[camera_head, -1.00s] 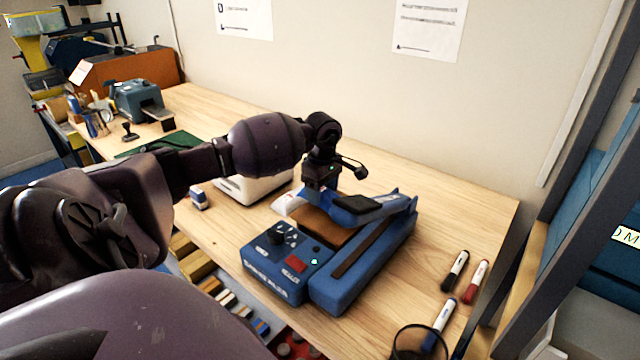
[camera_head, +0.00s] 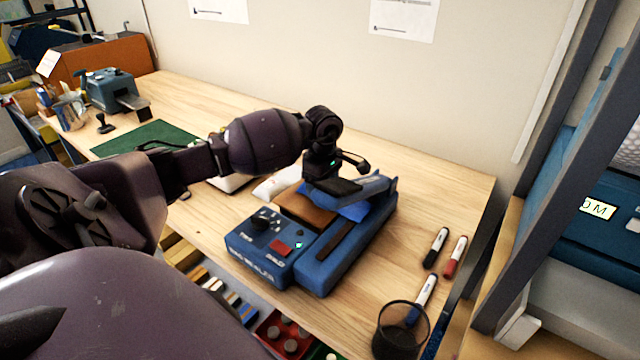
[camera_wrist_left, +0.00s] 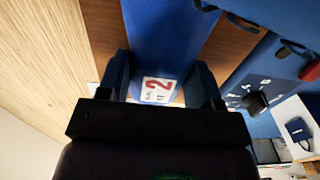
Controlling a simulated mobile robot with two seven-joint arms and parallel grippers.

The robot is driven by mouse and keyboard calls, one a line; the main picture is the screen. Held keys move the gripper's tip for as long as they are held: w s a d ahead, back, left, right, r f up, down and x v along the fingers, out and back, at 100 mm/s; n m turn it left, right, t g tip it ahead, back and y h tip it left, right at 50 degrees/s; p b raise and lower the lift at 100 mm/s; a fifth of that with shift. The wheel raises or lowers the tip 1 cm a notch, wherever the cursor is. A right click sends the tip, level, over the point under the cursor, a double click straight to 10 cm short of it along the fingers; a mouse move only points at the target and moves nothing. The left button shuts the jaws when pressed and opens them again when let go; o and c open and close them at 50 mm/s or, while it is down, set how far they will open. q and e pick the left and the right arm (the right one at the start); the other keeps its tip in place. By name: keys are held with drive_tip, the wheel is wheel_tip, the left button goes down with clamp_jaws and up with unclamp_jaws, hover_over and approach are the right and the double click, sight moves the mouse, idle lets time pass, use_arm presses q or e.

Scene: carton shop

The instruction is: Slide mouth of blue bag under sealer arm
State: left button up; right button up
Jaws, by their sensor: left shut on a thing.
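The blue heat sealer (camera_head: 345,250) stands on the bench in the head view, with its blue sealer arm (camera_head: 378,188) over the right rear. My left gripper (camera_head: 322,178) is low over the sealer's brown plate (camera_head: 303,207), beside the arm. In the left wrist view my left gripper (camera_wrist_left: 160,88) is shut on the blue bag (camera_wrist_left: 172,40), which has a white label with a red 2. A bright blue patch of the bag (camera_head: 356,212) shows below the arm in the head view. The gripper's fingertips are hidden there, and I cannot tell how far the mouth reaches under the arm.
Several markers (camera_head: 436,247) and a black mesh cup (camera_head: 402,330) are on the bench right of the sealer. A white object (camera_head: 278,183) lies behind the brown plate. A green mat (camera_head: 140,138) is farther left. The bench behind the sealer is clear.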

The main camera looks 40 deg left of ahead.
drive_tip(key=shift+w+r, duration=0.1)
drive_tip(key=shift+w+a+r, duration=0.1)
drive_tip(key=shift+w+r, duration=0.2)
drive_tip(key=shift+w, duration=0.15)
use_arm(q)
drive_tip(key=shift+f, duration=0.1)
use_arm(e)
drive_tip(key=shift+f, duration=0.1)
